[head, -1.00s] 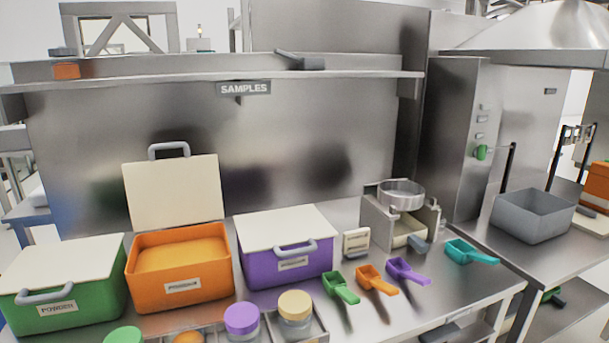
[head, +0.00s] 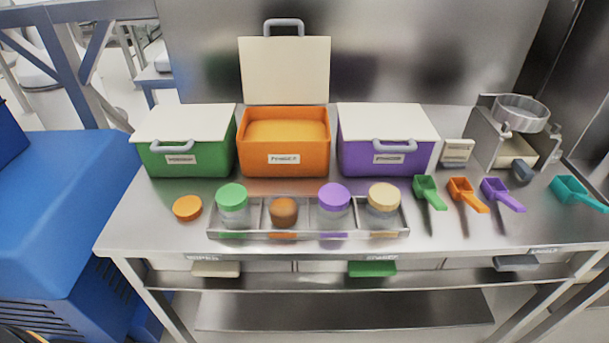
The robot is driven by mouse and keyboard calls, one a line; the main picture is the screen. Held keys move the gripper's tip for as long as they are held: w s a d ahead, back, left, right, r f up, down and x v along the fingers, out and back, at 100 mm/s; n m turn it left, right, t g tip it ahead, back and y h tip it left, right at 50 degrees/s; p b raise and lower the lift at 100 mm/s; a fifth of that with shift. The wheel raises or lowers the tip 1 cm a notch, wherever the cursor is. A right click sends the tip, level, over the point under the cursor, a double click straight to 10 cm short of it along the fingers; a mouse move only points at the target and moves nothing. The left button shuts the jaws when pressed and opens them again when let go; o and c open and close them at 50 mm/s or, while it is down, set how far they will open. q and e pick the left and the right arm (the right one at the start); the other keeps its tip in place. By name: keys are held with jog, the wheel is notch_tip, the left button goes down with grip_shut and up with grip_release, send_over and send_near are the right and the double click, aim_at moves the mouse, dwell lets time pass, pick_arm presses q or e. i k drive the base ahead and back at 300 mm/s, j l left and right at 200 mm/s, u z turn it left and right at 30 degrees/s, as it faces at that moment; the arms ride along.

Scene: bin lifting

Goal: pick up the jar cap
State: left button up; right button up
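An orange jar cap (head: 188,207) lies flat on the steel table, left of the clear jar tray (head: 222,234). In the tray stand a jar with a green cap (head: 232,196), an open jar with orange-brown contents (head: 283,212), a jar with a purple cap (head: 334,196) and a jar with a tan cap (head: 384,197). Neither of my grippers shows in the head view.
A green box (head: 185,145), an open orange box (head: 284,128) and a purple box (head: 387,143) stand behind the tray. Several coloured scoops (head: 464,192) and a metal sieve device (head: 516,128) are at the right. The table's front left corner is clear.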

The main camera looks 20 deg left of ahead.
aim_at(188, 208)
jog(key=u, duration=1.45)
